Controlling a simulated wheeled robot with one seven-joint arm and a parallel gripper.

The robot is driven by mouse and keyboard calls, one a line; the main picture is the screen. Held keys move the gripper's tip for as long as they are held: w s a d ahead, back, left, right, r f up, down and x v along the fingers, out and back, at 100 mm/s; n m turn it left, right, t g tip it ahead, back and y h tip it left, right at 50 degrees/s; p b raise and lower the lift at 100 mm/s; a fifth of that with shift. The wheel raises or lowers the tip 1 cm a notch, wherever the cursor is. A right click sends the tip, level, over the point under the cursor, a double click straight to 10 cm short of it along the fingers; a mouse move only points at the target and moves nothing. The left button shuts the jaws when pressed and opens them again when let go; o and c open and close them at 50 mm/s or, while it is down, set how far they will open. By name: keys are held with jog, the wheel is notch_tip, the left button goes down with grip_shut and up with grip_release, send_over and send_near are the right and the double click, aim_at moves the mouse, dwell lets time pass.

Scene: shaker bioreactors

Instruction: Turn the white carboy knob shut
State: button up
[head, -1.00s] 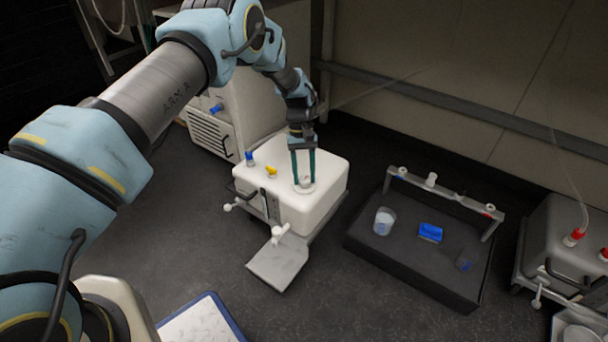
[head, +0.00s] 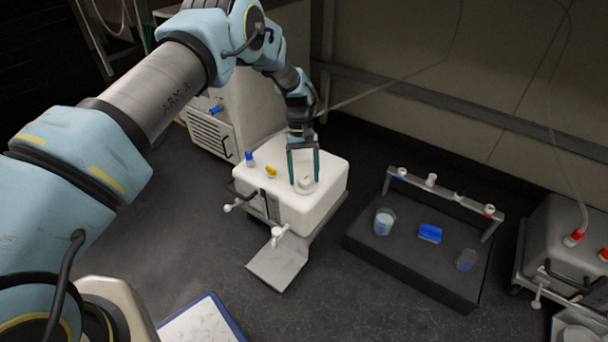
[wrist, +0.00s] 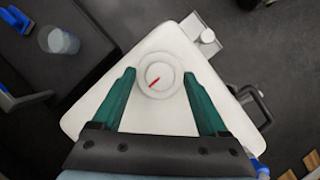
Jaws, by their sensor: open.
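The white carboy (head: 318,202) stands on a low stand in the middle of the head view. Its round white knob (head: 305,182) is on the flat top. In the wrist view the knob (wrist: 159,76) shows a red pointer mark running from its middle toward the lower left. My gripper (head: 304,181) is open over the carboy top. Its two green fingers stand on either side of the knob, with visible gaps in the wrist view (wrist: 158,71). I cannot tell whether the fingertips touch the top.
A dark tray (head: 400,252) with cups and a blue block lies right. Floor between them is clear.

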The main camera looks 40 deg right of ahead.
jog(key=p+v, duration=0.1)
jog(key=v, duration=0.9)
jog(key=shift+r+p, duration=0.25)
jog(key=shift+p, duration=0.05)
